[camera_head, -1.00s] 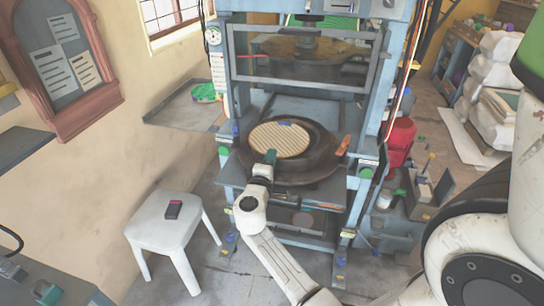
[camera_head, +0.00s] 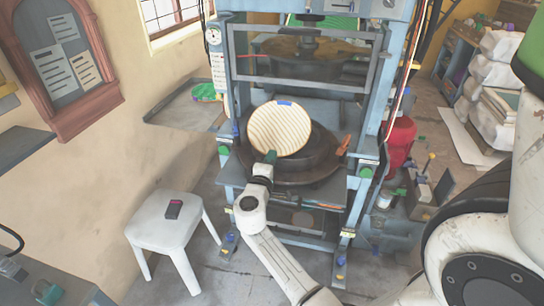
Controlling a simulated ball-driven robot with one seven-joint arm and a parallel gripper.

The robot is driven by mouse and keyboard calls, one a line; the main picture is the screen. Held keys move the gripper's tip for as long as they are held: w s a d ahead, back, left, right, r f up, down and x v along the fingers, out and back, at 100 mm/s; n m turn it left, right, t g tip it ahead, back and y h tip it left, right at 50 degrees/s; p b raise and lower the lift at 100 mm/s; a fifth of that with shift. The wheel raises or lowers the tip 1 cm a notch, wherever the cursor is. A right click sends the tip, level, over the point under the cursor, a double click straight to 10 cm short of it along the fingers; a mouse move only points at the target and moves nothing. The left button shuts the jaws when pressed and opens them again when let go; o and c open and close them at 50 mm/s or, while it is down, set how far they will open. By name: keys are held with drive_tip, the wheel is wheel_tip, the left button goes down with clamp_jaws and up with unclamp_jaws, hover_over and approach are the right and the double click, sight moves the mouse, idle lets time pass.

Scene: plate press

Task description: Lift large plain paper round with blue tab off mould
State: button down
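The large ribbed cream paper round (camera_head: 280,130) is tilted up, its far side raised above the dark round mould (camera_head: 318,160). A blue tab (camera_head: 285,103) shows at its top edge. My gripper (camera_head: 270,157) is at the round's near lower edge. It appears closed on that edge, though the fingertips are small and partly hidden. The round covers the left part of the mould. I cannot tell whether its lower edge still touches the mould.
The blue press frame (camera_head: 376,120) stands around the mould, with the upper platen (camera_head: 300,68) above. An orange-handled tool (camera_head: 343,144) lies at the mould's right. A grey side shelf (camera_head: 180,112) is at left.

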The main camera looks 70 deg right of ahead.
wheel_tip(320, 180, up, 3)
drive_tip(key=shift+f+p, duration=0.2)
drive_tip(key=shift+p, duration=0.55)
drive_tip(key=shift+f, duration=0.1)
drive_tip(key=shift+a, duration=0.15)
drive_tip(key=s+a+r+p, duration=0.1)
drive_tip(key=a+r+p, duration=0.3)
drive_tip(key=a, duration=0.9)
drive_tip(key=shift+a+r, duration=0.4)
drive_tip(key=shift+r, duration=0.1)
